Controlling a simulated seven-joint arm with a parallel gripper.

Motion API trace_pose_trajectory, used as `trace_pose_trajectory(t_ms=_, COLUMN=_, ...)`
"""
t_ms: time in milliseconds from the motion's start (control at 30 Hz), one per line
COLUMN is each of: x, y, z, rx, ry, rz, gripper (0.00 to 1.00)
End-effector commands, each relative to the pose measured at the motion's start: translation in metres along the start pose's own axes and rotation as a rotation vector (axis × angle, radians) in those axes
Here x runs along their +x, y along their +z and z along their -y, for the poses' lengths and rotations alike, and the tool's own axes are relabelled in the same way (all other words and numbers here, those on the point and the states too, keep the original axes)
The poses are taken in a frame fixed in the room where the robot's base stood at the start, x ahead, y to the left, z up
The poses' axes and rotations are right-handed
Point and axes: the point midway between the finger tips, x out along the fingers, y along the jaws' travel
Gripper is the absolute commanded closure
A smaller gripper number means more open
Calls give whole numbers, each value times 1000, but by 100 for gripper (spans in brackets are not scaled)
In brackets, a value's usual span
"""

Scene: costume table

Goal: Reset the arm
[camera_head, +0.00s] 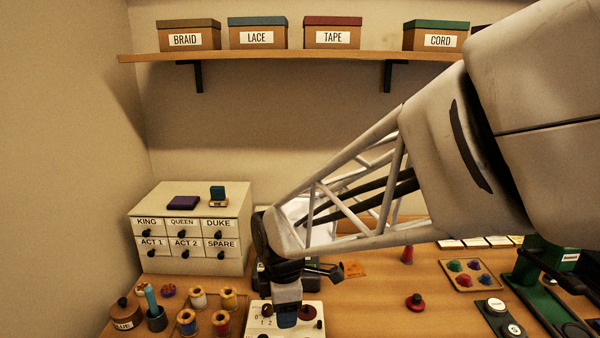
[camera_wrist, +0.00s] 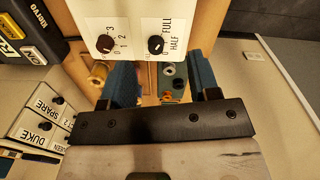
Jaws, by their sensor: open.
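My arm reaches in from the right in the head view and bends down at the wrist. My gripper (camera_head: 287,312) points down over the white dial panel (camera_head: 313,329) at the front middle of the table. In the wrist view the two blue fingers of my gripper (camera_wrist: 161,78) are apart, with nothing held between them. The panel (camera_wrist: 130,20) there shows a brown dial (camera_wrist: 105,44) marked with numbers and a black dial (camera_wrist: 155,45) marked HALF and FULL. I cannot tell whether the fingertips touch the panel.
A drawer cabinet (camera_head: 187,210) stands at the back left. Several thread spools (camera_head: 198,298) and a brown pot (camera_head: 125,313) stand left of the panel. A tray with coloured pieces (camera_head: 470,274) and a green device (camera_head: 540,285) are at the right. A shelf (camera_head: 290,56) with labelled boxes hangs above.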

Motion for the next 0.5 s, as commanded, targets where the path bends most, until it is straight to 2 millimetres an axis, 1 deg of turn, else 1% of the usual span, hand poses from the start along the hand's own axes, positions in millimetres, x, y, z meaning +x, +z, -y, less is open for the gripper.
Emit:
trace_pose_trajectory(t_ms=33, x=-8, y=13, z=6, rx=71, ry=12, rz=-2, gripper=44)
trace_pose_trajectory(t_ms=200, x=-29, y=53, z=30, rx=357, ry=43, rz=-10, gripper=44)
trace_pose_trajectory(t_ms=367, x=-46, y=87, z=58, rx=629, ry=73, rz=-22, gripper=44)
trace_pose_trajectory(t_ms=500, x=-58, y=113, z=84, rx=867, ry=99, rz=-36, gripper=44)
